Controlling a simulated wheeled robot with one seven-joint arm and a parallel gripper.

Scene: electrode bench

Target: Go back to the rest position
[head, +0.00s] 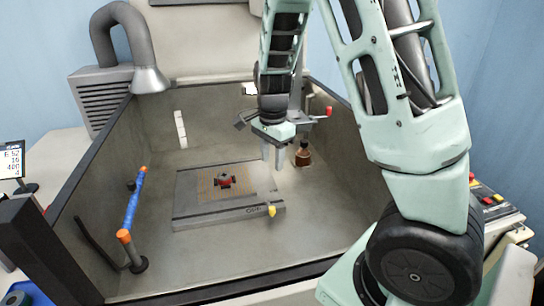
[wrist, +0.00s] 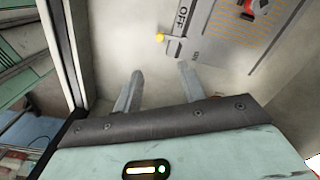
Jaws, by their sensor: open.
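My gripper (head: 271,156) hangs inside the walled bench box in the head view, to the right of the grey plate and above the box floor. Its two fingers point down and stand apart with nothing between them. In the wrist view my gripper (wrist: 158,85) also shows open and empty. Beyond its fingertips lies the edge of the grey plate with the word OFF and a yellow knob.
The grey plate (head: 190,208) carries a small red and black part (head: 224,181) and has a yellow knob (head: 271,211). A brown bottle (head: 303,155) stands close right of my gripper. A blue bar with orange ends (head: 133,205) is at left.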

